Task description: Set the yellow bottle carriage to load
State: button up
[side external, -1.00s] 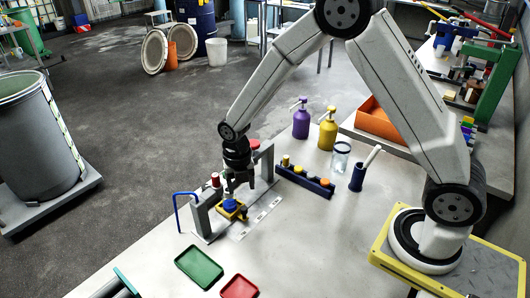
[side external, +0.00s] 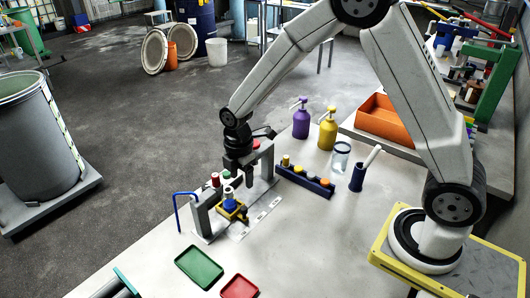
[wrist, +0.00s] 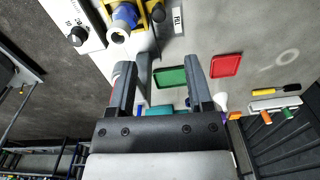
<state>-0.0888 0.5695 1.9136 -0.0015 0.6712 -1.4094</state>
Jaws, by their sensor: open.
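The yellow bottle carriage (side external: 241,214) sits on the pale labelled track of the disperser, near its left end. A blue bottle (side external: 229,203) with a pale top stands in it. In the wrist view the yellow carriage (wrist: 150,6) and blue bottle (wrist: 124,16) are at the top edge, beyond my fingertips. A label reading FILL (wrist: 178,20) lies beside the carriage. My gripper (side external: 243,180) is above and slightly right of the carriage, apart from it. In the wrist view my gripper (wrist: 158,68) has its fingers spread, with no held object visible.
The grey disperser frame (side external: 202,213) with red tops and a blue bent rod (side external: 177,208) stand close by. Green (side external: 199,264) and red (side external: 240,287) trays lie in front. A dark rack (side external: 305,181) and pump bottles stand behind.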

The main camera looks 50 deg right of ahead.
jog(key=m, duration=1.7)
send_over(244, 208)
notch_tip(244, 208, down, 6)
jog(key=shift+d+r, duration=0.1)
jog(key=shift+r, duration=0.05)
jog(key=shift+f, duration=3.9)
grip_shut()
